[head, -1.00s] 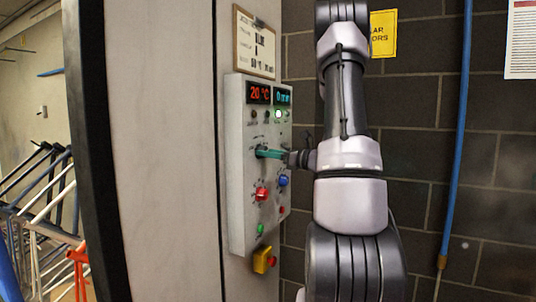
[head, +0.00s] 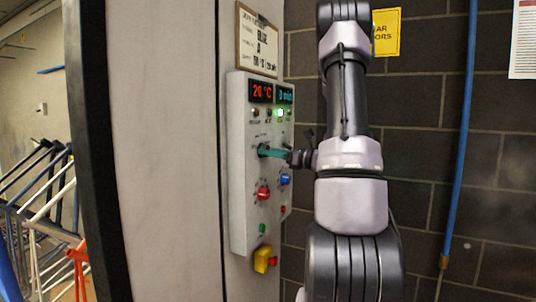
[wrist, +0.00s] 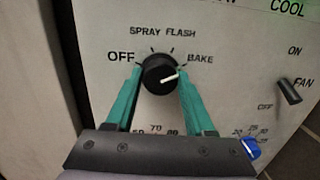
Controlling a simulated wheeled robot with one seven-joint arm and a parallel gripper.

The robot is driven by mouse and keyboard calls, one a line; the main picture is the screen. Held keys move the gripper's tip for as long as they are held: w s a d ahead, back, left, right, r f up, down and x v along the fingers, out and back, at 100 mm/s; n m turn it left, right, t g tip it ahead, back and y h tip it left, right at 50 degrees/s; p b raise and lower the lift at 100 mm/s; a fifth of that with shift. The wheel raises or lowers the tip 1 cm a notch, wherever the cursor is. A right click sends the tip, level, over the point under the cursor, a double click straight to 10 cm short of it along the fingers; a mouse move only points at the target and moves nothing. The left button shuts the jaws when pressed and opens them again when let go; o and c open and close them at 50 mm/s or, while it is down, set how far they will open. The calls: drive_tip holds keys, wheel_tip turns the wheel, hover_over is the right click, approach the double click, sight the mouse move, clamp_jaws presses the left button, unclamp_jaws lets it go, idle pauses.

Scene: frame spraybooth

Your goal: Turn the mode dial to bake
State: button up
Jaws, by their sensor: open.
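The mode dial (wrist: 160,74) is a round black knob with a white pointer line, in the wrist view. Labels OFF, SPRAY, FLASH and BAKE (wrist: 200,59) run around it. The pointer aims right and slightly up, toward the BAKE side. My gripper (wrist: 158,80) is open, with one teal finger on each side of the dial. The fingertips are close to its edges; I cannot tell whether they touch. In the head view my gripper (head: 267,152) reaches the control panel (head: 240,200) from the right, hiding the dial.
A fan switch (wrist: 289,91) and a blue knob (wrist: 250,148) sit right of the dial. The panel also carries a red knob (head: 263,193), a yellow switch (head: 262,259) and displays (head: 262,92) reading 20 °C and 0 min. A blue hose (head: 460,150) hangs on the brick wall.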

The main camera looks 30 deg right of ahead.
drive_tip(key=r+v, duration=0.1)
drive_tip(key=v, duration=1)
drive_tip(key=shift+f+h, duration=0.3)
drive_tip(key=shift+f, duration=0.15)
drive_tip(key=s+a+r+n+g, duration=0.1)
drive_tip(key=s+a+n+g, duration=0.5)
drive_tip(key=a, duration=0.4)
drive_tip(key=s+a+r+n+g, duration=0.1)
drive_tip(key=s+a+n+g, duration=0.2)
drive_tip(key=a+n+g, duration=0.55)
drive_tip(key=s+a+r+n+t+h, duration=0.3)
drive_tip(key=s+n+t+h, duration=0.3)
drive_tip(key=s+n+h, duration=0.2)
drive_tip(key=shift+s+r+n, duration=0.5)
drive_tip(key=shift+r+n, duration=0.1)
drive_tip(key=shift+n, duration=0.65)
